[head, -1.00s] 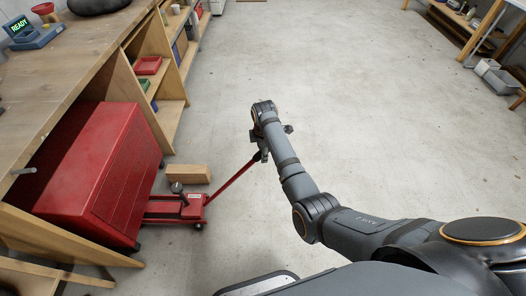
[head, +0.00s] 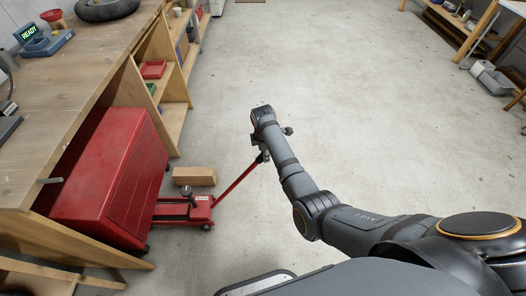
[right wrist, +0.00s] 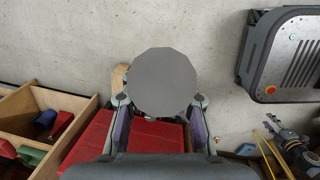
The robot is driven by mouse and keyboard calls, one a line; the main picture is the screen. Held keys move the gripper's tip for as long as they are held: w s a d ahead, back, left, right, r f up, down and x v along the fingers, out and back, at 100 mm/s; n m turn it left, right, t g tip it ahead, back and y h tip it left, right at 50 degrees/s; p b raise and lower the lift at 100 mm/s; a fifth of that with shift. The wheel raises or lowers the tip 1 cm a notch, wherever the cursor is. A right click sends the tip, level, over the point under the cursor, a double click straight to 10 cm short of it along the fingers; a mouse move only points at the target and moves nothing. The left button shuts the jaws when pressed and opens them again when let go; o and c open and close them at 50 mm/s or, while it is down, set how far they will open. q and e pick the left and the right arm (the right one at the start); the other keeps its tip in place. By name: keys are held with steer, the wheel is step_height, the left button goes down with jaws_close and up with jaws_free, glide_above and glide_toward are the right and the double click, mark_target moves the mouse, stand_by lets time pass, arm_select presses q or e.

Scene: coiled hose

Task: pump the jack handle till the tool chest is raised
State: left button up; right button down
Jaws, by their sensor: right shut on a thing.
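The red tool chest (head: 125,190) stands at the left, partly under the workbench. Casters show at its lower right edge; I cannot tell whether they touch the floor. The red floor jack (head: 188,210) lies at its right side, its front end hidden by the chest. The red jack handle (head: 236,182) slants up and right from the jack. My right gripper (head: 262,155) is shut on the handle's upper end. In the right wrist view, a grey disc (right wrist: 160,82) sits between my right gripper's fingers (right wrist: 160,102), with the red chest (right wrist: 90,150) behind. My left gripper is out of view.
A wooden block (head: 194,176) lies on the floor behind the jack. The wooden workbench (head: 60,110) runs along the left, with shelves beyond. The concrete floor (head: 340,100) is clear across the middle. Grey bins (head: 490,75) stand far right.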

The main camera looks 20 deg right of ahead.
steer(key=shift+d+f, duration=0.1)
steer(key=shift+d, duration=0.1)
steer(key=c, duration=1)
jaws_free()
steer(key=r, duration=0.4)
steer(key=s+r, duration=0.1)
steer(key=r, duration=0.7)
steer(key=shift+s+a, duration=0.15)
steer(key=shift+a, duration=0.25)
